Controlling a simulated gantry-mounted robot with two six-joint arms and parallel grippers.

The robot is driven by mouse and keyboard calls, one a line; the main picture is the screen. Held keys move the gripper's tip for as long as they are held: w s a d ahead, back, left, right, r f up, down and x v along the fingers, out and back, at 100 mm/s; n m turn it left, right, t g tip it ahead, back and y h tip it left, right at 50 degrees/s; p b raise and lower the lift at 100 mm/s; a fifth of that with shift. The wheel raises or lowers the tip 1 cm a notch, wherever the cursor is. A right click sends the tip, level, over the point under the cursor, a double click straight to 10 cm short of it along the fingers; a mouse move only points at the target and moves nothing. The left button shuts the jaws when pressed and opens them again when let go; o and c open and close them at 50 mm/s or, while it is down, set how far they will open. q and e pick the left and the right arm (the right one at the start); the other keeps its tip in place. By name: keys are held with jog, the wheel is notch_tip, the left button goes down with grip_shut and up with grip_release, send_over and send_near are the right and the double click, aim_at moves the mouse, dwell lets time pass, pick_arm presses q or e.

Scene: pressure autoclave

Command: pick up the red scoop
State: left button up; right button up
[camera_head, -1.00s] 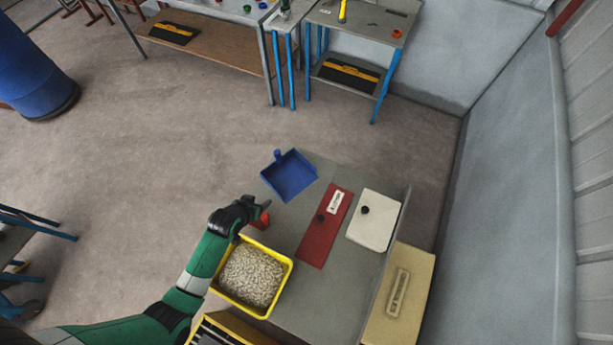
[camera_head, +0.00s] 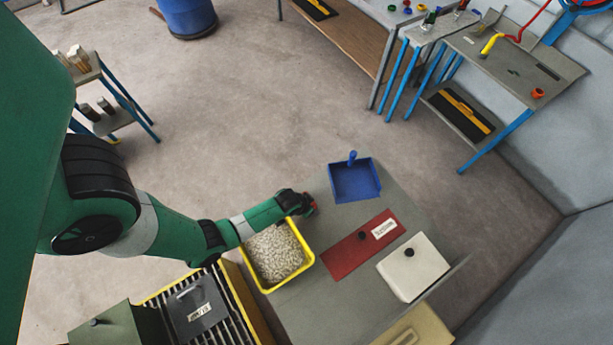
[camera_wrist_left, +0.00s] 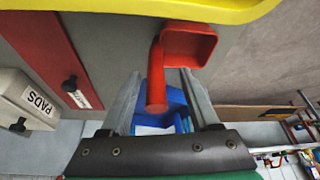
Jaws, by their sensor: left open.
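The red scoop (camera_wrist_left: 190,43) lies on the grey table beside the yellow tray. In the left wrist view its square bowl is at the top and its handle (camera_wrist_left: 156,82) points down toward the gripper. My left gripper (camera_wrist_left: 162,76) is open, with one finger on each side of the handle and visible gaps to it. In the head view my left gripper (camera_head: 307,204) is at the table's edge by the tray's corner, and only a small red bit of the scoop (camera_head: 313,209) shows past it. My right gripper is not in view.
The yellow tray (camera_head: 306,262) of pale pellets stands close to the gripper. A blue dustpan (camera_head: 354,182) lies beyond it. A red flat case (camera_head: 350,250) and a white box (camera_head: 412,268) lie to the right. Grey tabletop (camera_head: 318,290) is bare between the tray and the case.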

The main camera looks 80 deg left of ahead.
pick_arm(q)
jog(key=b+x, duration=0.1)
jog(key=x, duration=0.3)
jog(key=shift+w+d+f+b, duration=0.1)
jog(key=shift+w+f+b, duration=0.15)
jog(key=shift+b, duration=0.1)
grip_shut()
jog(key=shift+r, duration=0.1)
